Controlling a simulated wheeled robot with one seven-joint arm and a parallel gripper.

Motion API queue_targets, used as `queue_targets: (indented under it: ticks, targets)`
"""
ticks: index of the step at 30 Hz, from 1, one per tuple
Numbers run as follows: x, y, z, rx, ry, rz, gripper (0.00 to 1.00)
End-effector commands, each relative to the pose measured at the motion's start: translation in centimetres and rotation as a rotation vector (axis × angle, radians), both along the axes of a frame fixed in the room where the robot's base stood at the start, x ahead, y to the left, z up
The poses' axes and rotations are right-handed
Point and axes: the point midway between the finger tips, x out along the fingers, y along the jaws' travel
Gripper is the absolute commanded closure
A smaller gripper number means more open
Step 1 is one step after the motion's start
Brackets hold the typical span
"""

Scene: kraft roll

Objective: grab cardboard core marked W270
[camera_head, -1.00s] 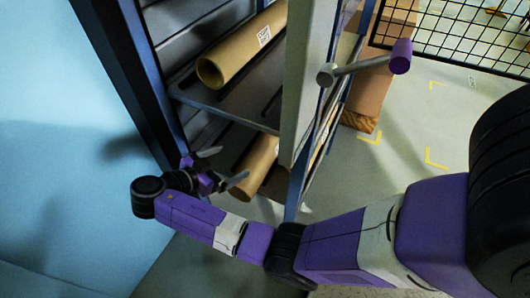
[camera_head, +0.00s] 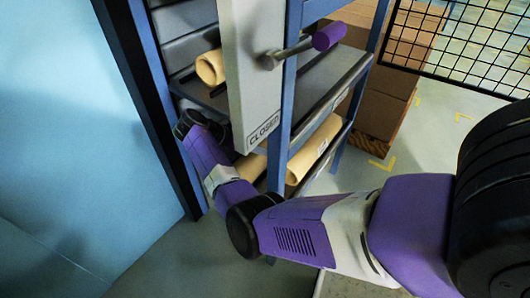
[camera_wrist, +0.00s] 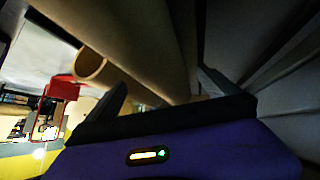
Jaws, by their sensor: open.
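Several tan cardboard cores lie on the rack. One core (camera_head: 210,67) is on the upper shelf, and another core (camera_head: 318,150) is on the lower shelf with a small white label too small to read. I cannot tell which is marked W270. In the wrist view my gripper (camera_wrist: 163,82) is open, its two dark fingers apart. A long core (camera_wrist: 135,38) runs close in front of them, and the round open end of a second core (camera_wrist: 90,66) shows at left. In the head view the fingers are hidden inside the rack.
A pale panel (camera_head: 252,70) reading "CLOSED", with a purple-ended handle (camera_head: 328,37), stands at the rack's front beside blue posts. Stacked brown boxes (camera_head: 385,100) and a black mesh fence (camera_head: 465,45) are at right. A light-blue surface (camera_head: 80,150) fills the left.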

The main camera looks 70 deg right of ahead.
Motion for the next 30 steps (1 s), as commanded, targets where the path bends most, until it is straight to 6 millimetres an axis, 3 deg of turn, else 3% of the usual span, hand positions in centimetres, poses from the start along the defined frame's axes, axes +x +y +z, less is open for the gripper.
queue_targets:
  ticks: [13,21,23,30]
  targets:
    - [-2.3,-3.2,-3.4,-0.001,0.000,-0.003,0.00]
    - [-2.5,-3.6,-3.6,-0.001,0.000,0.000,0.00]
    - [-2.5,-3.6,-3.6,-0.001,0.000,0.000,0.08]
    - [-2.5,-3.6,-3.6,-0.002,-0.001,-0.001,0.55]
